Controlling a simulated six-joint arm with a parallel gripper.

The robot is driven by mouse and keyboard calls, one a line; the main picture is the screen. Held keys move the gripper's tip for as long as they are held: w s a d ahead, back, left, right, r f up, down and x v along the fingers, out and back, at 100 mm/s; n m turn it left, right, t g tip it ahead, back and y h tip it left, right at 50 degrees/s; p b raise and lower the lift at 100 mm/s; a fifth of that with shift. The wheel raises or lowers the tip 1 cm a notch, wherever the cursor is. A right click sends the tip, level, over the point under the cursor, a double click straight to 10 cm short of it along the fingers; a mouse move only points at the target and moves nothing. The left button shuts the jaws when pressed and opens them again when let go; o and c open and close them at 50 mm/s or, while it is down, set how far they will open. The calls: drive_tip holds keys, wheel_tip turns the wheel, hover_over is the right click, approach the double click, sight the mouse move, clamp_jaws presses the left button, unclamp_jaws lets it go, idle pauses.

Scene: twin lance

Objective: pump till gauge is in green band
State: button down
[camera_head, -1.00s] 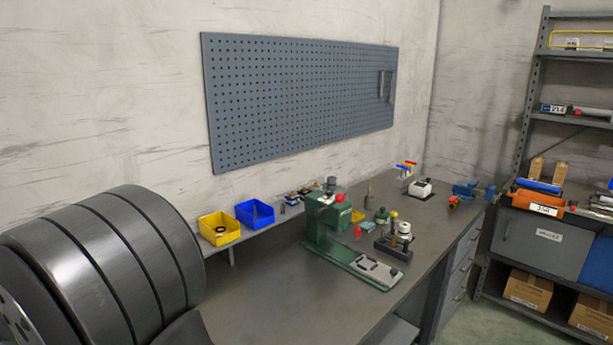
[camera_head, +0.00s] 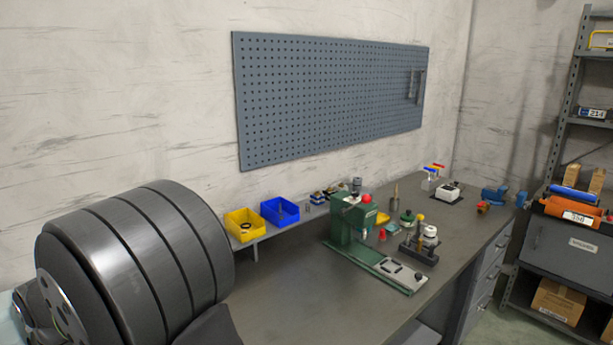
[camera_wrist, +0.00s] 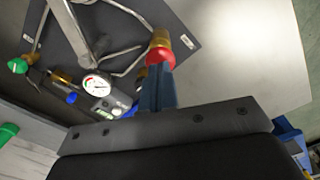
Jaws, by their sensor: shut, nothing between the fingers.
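The gauge (camera_wrist: 96,84) shows in the wrist view as a round white dial with a small red mark and a dark needle; the picture is too small to read it against a green band. Next to it are a blue part (camera_wrist: 71,98) and brass fittings (camera_wrist: 62,78). A red-and-brass knob (camera_wrist: 160,50) sits at the end of a metal rod. My gripper (camera_wrist: 158,76) is shut and empty, its blue-grey fingertips right at the red knob; I cannot tell whether they touch. The head view shows neither my gripper nor the gauge.
In the wrist view, a green knob (camera_wrist: 18,66) is at left and bent metal rods cross a dark plate (camera_wrist: 185,42). Shelves stand at right.

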drive_tip(key=shift+f, duration=1.6)
drive_tip(key=shift+r, duration=2.35)
